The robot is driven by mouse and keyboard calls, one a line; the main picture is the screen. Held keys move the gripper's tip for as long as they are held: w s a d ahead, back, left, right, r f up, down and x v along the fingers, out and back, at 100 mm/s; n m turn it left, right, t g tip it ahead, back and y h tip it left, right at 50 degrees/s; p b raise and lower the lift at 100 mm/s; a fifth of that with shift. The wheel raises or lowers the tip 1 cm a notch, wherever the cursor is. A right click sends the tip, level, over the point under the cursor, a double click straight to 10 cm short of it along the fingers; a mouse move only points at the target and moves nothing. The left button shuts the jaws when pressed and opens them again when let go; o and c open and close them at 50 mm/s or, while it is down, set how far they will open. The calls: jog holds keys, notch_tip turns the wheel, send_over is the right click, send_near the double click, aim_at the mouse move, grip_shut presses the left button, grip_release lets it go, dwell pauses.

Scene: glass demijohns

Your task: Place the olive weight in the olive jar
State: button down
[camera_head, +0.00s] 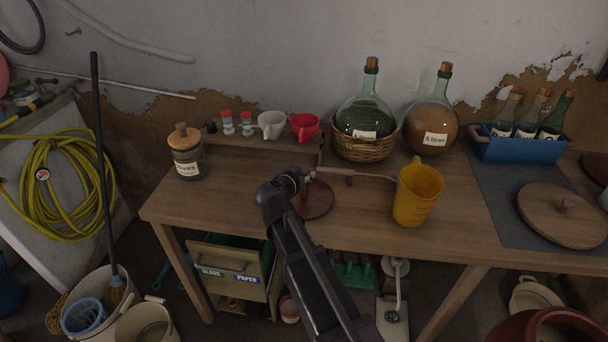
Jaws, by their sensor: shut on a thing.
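The olive jar (187,160) is a small glass jar at the table's left end. It stands upright, has a pale label ending in "ives", and a wooden lid with a knob sits on top. My gripper (307,176) is over the middle of the table, well to the right of the jar. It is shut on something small. My own arm hides most of the fingers, so I cannot tell for sure whether this is the olive weight. A dark red-brown disc (317,204) shows just below the gripper, partly covered by my arm.
Behind stand a white cup (271,124), a red cup (305,127), and a demijohn in a basket (364,148). The tabletop (235,200) between jar and gripper is clear.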

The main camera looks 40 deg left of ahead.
jog(key=shift+f, duration=0.1)
jog(key=shift+c, duration=1.3)
grip_release()
jog(key=shift+r, duration=0.2)
jog(key=p+v, duration=0.4)
jog(key=v, duration=0.8)
jog(key=shift+f, duration=0.1)
